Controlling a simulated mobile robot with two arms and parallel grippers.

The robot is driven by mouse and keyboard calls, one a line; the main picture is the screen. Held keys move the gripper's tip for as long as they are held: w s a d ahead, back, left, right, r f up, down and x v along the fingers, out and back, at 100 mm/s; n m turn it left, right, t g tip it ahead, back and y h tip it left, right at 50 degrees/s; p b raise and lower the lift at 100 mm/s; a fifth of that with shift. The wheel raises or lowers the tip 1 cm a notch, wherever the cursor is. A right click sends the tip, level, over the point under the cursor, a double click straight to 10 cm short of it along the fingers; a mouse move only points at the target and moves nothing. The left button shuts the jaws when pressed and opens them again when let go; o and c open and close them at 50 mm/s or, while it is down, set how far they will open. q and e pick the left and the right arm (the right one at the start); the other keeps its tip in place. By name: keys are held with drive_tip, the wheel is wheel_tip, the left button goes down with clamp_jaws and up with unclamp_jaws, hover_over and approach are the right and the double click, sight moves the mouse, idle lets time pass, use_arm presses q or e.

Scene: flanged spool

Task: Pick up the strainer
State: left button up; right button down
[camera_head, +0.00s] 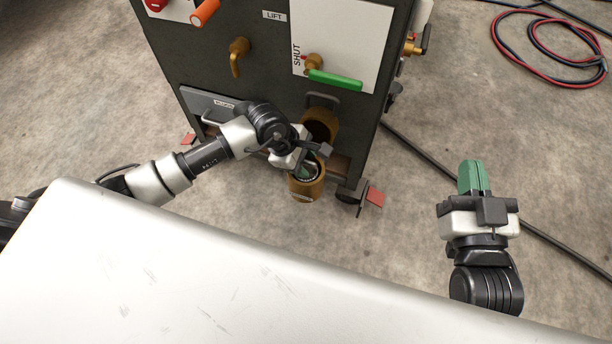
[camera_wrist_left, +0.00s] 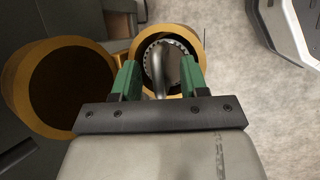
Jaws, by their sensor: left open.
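The strainer (camera_wrist_left: 172,67) is a grey metal piece with a perforated ring and a curved bar handle. In the left wrist view it sits inside a brass round housing (camera_wrist_left: 205,38). My left gripper (camera_wrist_left: 160,78) is open, with its green fingers on either side of the bar handle and a gap visible on both sides. In the head view my left gripper (camera_head: 309,165) is over the brass housing (camera_head: 306,188), hiding much of the strainer. My right gripper (camera_head: 474,178) is far to the right over open floor, its green fingers together and empty.
A second brass opening (camera_head: 320,124) sits behind the housing, on a dark cabinet (camera_head: 270,82) with valves and a green handle (camera_head: 335,80). A pale, scratched surface (camera_head: 180,270) fills the foreground. A black cable (camera_head: 430,160) crosses the floor at right.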

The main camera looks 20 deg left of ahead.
use_arm(q)
drive_tip(key=shift+c, duration=0.2)
clamp_jaws()
drive_tip(key=shift+r, duration=0.1)
